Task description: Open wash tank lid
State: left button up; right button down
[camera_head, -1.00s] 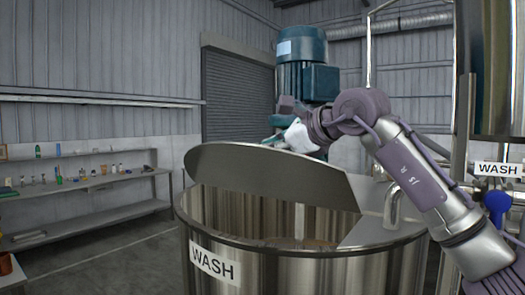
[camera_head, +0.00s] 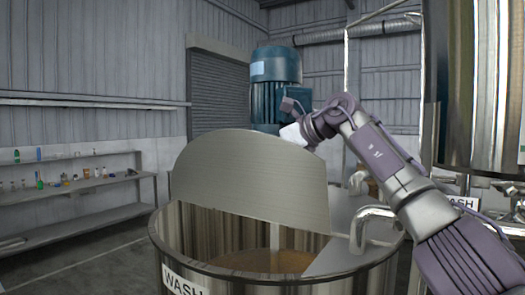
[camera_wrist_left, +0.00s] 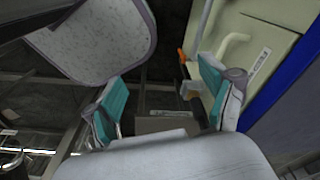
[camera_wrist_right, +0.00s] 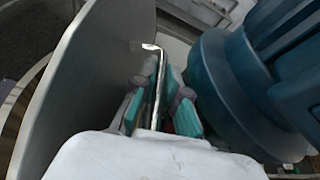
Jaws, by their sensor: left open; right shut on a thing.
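The wash tank (camera_head: 188,240) is a round steel vessel with a WASH label on its front. Its hinged half lid (camera_head: 250,180) is tilted steeply up, and brown liquid (camera_head: 265,262) shows inside. My right arm reaches over the tank to the lid's back side; its gripper is mostly hidden behind the lid in the head view. In the right wrist view the lid (camera_wrist_right: 85,85) stands at the left, and my right gripper (camera_wrist_right: 158,105) is shut on the thin bent metal handle (camera_wrist_right: 158,75). My left gripper (camera_wrist_left: 165,95) is open and empty, seen only in the left wrist view.
A blue motor (camera_head: 275,85) stands behind the lid, close beside my right gripper. A bent steel pipe (camera_head: 365,225) rises from the fixed half of the tank top. Shelves (camera_head: 75,185) with small bottles stand at the left wall. Another steel tank (camera_head: 480,90) is at the upper right.

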pick_arm(q)
jog(key=shift+s, duration=0.15)
jog(key=shift+s, duration=0.3)
jog(key=shift+c, duration=0.3)
